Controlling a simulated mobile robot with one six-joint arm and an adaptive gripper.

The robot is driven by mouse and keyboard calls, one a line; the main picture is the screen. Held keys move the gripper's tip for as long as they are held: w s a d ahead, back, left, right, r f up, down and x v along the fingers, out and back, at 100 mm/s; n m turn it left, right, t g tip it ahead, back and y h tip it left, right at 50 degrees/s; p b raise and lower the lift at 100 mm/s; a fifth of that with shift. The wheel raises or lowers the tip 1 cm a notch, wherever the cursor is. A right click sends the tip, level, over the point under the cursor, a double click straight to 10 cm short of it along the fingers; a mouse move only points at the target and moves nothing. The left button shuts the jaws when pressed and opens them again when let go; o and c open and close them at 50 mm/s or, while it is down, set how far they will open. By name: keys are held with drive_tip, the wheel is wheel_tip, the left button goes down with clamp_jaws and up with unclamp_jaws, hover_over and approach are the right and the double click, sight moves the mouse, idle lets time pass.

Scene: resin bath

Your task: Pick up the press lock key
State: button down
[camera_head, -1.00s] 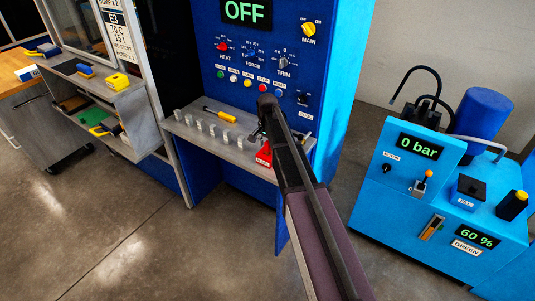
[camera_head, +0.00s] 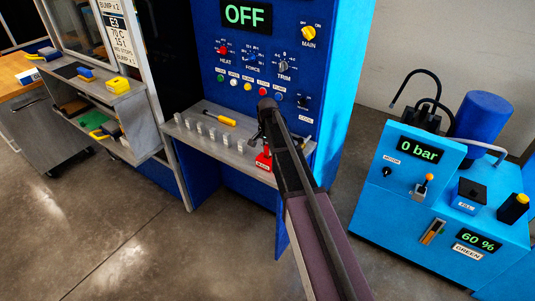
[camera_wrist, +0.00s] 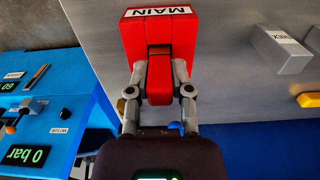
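The press lock key appears to be the red piece labelled MAIN (camera_wrist: 160,52); it also shows in the head view (camera_head: 264,161) at the right end of the grey shelf (camera_head: 240,160). My gripper (camera_wrist: 159,82) has a finger on each side of its narrow red tab. The fingers appear closed against the tab. The label reads upside down in the wrist view. Part of the red piece is hidden by my arm in the head view, and I cannot tell whether it touches the shelf.
Several small labelled blocks (camera_head: 213,134) and a yellow-handled tool (camera_head: 221,118) are on the shelf. The blue press panel (camera_head: 278,70), with knobs and an OFF display, rises behind. A blue hydraulic unit (camera_head: 400,220) stands at right. A grey side shelf (camera_head: 105,100) is at left.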

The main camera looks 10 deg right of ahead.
sight(267, 145)
drive_tip(key=shift+r, duration=0.1)
idle(0.3)
wheel_tip(267, 145, up, 3)
drive_tip(key=p, duration=0.3)
drive_tip(key=s+r+p, duration=0.1)
drive_tip(key=s+p, duration=0.1)
drive_tip(key=s, duration=1.4)
drive_tip(key=shift+r, duration=0.4)
